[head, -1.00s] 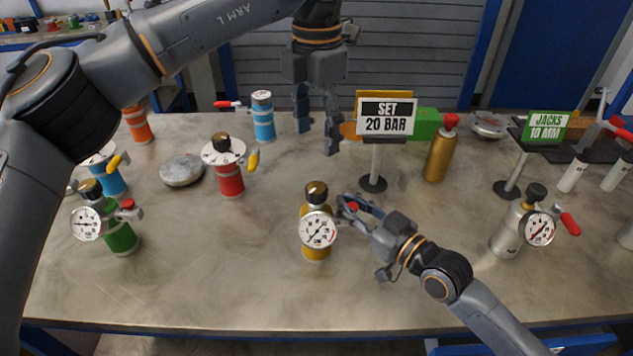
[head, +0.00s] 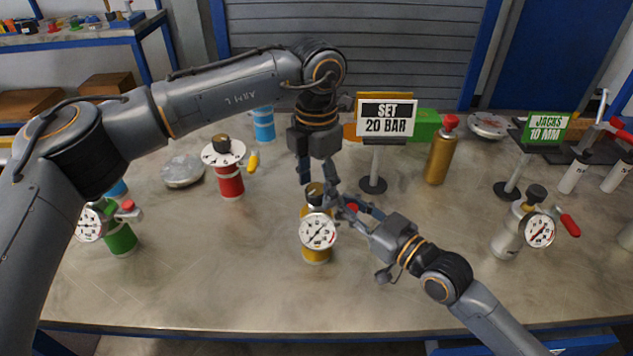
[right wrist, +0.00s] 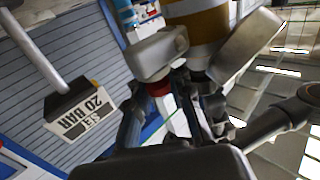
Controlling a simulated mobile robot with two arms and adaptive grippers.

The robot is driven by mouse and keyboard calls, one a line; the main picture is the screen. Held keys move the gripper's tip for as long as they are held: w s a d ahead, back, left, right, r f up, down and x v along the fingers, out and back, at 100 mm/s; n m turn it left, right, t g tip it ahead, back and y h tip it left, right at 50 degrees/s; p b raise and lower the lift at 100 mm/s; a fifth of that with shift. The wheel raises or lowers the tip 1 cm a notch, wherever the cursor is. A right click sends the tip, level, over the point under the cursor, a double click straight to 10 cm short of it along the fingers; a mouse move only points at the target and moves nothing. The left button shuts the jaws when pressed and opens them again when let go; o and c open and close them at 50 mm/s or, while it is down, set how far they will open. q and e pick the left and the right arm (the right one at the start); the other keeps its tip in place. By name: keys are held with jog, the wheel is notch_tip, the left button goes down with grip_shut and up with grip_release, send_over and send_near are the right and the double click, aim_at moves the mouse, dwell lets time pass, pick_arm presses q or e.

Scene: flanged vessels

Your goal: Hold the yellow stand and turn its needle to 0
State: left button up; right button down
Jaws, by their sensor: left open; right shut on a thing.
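The yellow stand (head: 316,255) stands upright near the middle of the table, with a round white gauge (head: 318,231) on its front and a dark and brass knob (head: 315,192) on top. The gauge needle seems to point down and left; its figures are too small to read. My right gripper (head: 350,208) is shut on the stand's right side, near a small red part. In the right wrist view, the stand's yellow and white body (right wrist: 198,22) shows close beyond the fingers. My left gripper (head: 318,180) is open, its fingers pointing down just at the knob.
A sign reading SET 20 BAR (head: 387,118) stands behind right. A red vessel (head: 229,181) and a green gauged vessel (head: 120,238) are left. A gold bottle (head: 440,155) and a silver gauged vessel (head: 507,238) are right. The front table is clear.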

aim_at(316, 189)
pick_arm(q)
jog(key=c, duration=1.2)
jog(key=shift+o, duration=0.2)
jog(key=shift+m, duration=2.7)
jog(key=o, duration=1.2)
jog(key=shift+c, duration=0.2)
jog(key=shift+r, duration=0.15)
notch_tip(316, 189, up, 12)
